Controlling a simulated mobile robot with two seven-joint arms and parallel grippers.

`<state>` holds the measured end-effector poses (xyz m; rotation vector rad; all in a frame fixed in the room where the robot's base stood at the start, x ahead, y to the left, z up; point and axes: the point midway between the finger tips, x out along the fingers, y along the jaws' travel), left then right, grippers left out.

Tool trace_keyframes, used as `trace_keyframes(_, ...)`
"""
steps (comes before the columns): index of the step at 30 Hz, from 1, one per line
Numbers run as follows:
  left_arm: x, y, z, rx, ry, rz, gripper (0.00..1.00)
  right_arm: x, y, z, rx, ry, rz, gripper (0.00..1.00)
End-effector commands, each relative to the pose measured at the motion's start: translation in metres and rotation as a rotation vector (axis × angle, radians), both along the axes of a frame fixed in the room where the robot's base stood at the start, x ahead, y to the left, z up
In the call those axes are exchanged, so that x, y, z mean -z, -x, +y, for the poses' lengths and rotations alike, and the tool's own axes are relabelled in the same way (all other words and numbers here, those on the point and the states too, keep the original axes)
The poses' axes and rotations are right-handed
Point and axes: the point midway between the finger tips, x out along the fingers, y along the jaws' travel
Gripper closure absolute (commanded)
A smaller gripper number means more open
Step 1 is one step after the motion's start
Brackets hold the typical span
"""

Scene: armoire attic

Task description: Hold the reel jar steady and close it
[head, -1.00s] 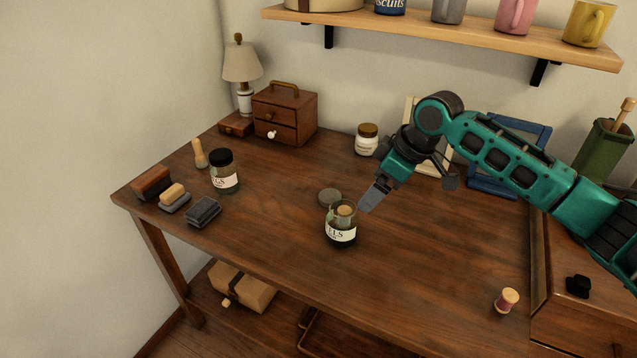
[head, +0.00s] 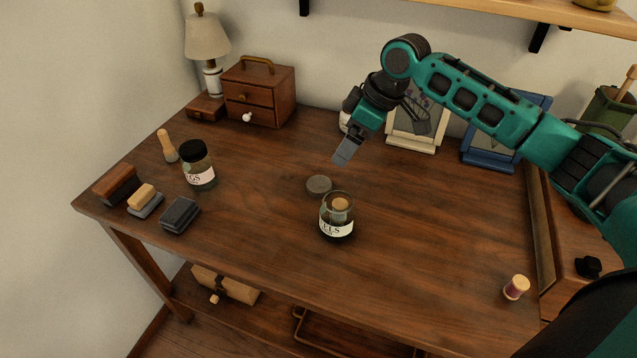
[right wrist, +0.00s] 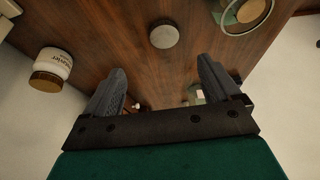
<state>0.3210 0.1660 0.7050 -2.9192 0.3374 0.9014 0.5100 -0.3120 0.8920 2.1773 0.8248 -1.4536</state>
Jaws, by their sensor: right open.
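The reel jar (head: 337,224) stands upright and open near the middle of the table, with a wooden reel visible inside. Its label ends in "ELS". A dark round lid (head: 319,184) lies flat on the table just behind the jar. In the right wrist view the lid (right wrist: 164,35) is ahead of the fingers and the open jar (right wrist: 246,14) is at the upper right, cut by the edge. My right gripper (head: 343,150) hovers behind and above the lid; in the right wrist view its two fingers (right wrist: 163,88) are apart and empty. My left gripper is not in view.
A second, black-lidded jar (head: 198,168) stands at the left near several brushes and blocks (head: 179,214). A small drawer chest (head: 259,93) and lamp (head: 206,40) are at the back left. A white jar (right wrist: 50,68) and frames (head: 417,122) stand behind my right arm. A thread spool (head: 516,287) is at the front right.

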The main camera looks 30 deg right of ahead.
Motion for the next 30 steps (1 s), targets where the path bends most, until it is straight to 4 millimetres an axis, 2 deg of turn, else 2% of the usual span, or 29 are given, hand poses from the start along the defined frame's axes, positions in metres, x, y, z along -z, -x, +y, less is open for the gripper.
trace_keyframes(7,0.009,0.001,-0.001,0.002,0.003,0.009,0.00,0.039,-0.011,0.011,0.000,-0.002,0.003,0.10)
trace_keyframes(12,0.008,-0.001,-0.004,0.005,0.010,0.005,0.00,0.063,-0.018,0.018,0.000,-0.001,0.002,0.10)
trace_keyframes(16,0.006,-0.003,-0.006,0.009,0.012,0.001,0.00,0.070,-0.021,0.020,0.000,0.000,0.000,0.10)
trace_keyframes(26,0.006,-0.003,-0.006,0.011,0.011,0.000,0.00,0.071,-0.021,0.021,0.000,0.000,0.000,0.10)
trace_keyframes(30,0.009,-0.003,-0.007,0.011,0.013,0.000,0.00,0.081,-0.022,0.026,-0.002,-0.001,0.002,0.10)
